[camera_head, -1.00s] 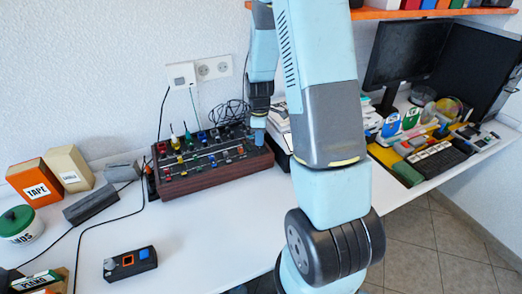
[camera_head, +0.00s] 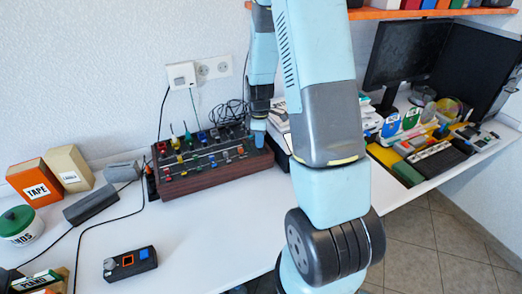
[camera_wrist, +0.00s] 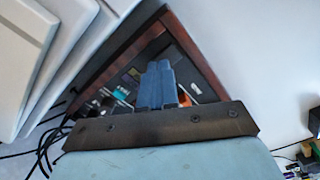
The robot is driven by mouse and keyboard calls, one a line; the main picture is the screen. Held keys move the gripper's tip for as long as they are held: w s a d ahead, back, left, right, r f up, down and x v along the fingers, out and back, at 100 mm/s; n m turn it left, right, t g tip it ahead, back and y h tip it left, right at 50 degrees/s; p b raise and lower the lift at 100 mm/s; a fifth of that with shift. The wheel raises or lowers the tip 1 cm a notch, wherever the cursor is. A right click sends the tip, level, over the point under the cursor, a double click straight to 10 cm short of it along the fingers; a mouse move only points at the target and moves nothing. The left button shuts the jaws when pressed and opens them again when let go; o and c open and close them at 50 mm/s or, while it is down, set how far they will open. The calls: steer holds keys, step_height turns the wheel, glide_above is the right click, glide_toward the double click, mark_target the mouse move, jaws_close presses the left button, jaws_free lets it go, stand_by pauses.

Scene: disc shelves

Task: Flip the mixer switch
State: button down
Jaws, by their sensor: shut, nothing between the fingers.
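The mixer (camera_head: 208,176) is a dark box with wooden sides on the white desk, its top carrying several coloured knobs, sliders and upright plugs. My gripper (camera_head: 259,138) is shut and empty, pointing down at the mixer's right end. In the wrist view the two blue fingers (camera_wrist: 157,84) lie together over the mixer's dark panel (camera_wrist: 178,60), near its wooden edge. An orange part (camera_wrist: 189,88) shows just right of the fingers. The fingers and wrist hide part of the panel, so I cannot tell which part is the switch or whether the fingers touch it.
An orange TAPE box (camera_head: 36,182), a cream box (camera_head: 70,168) and a green-lidded tin (camera_head: 20,226) stand at the left. A small dark device (camera_head: 130,263) lies in front. Cables run across the desk.

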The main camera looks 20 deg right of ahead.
steer(key=shift+f, duration=0.35)
stand_by(0.3)
steer(key=shift+r, duration=3.5)
steer(key=s+a+r+m+t, duration=0.1)
steer(key=s+a+r+m, duration=0.15)
steer(key=s+r, duration=0.45)
steer(key=s+a+r+m+t, duration=0.2)
steer(key=r+m, duration=0.1)
steer(key=r, duration=0.7)
steer(key=s+a+r+m+t, duration=0.1)
steer(key=s+r+m, duration=0.2)
steer(key=s, duration=0.5)
steer(key=s+a+r+m+t, duration=0.1)
steer(key=s+a+r+m, duration=0.1)
steer(key=s+r, duration=0.4)
steer(key=shift+s+r+m+t, duration=0.2)
steer(key=shift+s+m+t, duration=0.1)
steer(key=shift+s+m, duration=0.5)
